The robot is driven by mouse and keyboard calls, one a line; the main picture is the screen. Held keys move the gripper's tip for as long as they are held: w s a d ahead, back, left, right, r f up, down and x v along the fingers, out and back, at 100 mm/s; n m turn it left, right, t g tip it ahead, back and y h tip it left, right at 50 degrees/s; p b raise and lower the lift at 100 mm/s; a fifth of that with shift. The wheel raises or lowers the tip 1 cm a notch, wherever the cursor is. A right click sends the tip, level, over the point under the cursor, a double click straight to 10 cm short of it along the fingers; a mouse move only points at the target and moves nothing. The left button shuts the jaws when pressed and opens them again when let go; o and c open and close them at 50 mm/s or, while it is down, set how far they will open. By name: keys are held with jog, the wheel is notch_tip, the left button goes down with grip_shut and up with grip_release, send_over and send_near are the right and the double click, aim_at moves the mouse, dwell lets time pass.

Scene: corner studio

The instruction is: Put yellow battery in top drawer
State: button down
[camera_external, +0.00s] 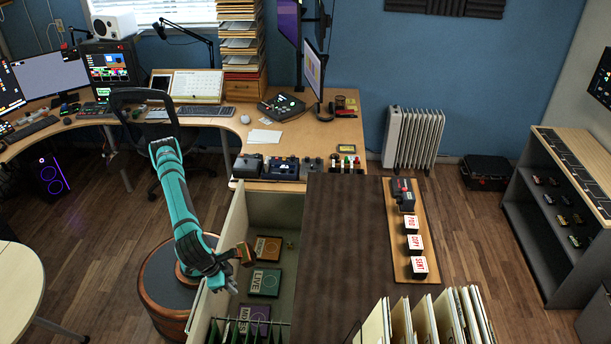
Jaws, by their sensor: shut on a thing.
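My gripper (238,262) is over the open drawer (232,228), near its left wall. It is shut on a small block (246,252) with brownish-orange and darker parts. The block is too small to tell for sure whether it is the yellow battery. The drawer is pulled out to the left of a dark-topped cabinet (340,240). Inside lie an orange case (268,247), a green case (264,283) marked LIVE and a purple case (254,317). Green hanging files (240,332) fill its near end. Lower drawers are hidden.
A wooden board (398,215) on the cabinet bears a dark device (403,193) and several stamp blocks (415,243). Upright folders (425,318) stand at the near end. A desk (235,170) is behind. Small dark items sit on the right shelf unit (535,205).

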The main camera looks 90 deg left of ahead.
jog(key=w+a+f+m, duration=0.1)
jog(key=w+a+f, duration=0.5)
jog(key=a+f, duration=0.3)
jog(key=w+a+f+m, duration=0.1)
jog(key=w+a+f, duration=0.5)
jog(key=a+f, duration=0.3)
jog(key=w+a+f+h, duration=0.1)
jog(key=w+a+f, duration=0.5)
jog(key=a, duration=1)
jog(key=shift+w+f+m, duration=0.2)
jog(key=shift+f, duration=0.75)
jog(key=shift+w+f+m, duration=0.15)
jog(key=shift+f+m, duration=0.05)
jog(key=shift+f, duration=0.75)
send_over(290, 304)
jog(key=shift+d+f, duration=0.1)
jog(key=shift+f, duration=1.65)
jog(key=shift+f, duration=0.15)
jog(key=c, duration=1.4)
grip_release()
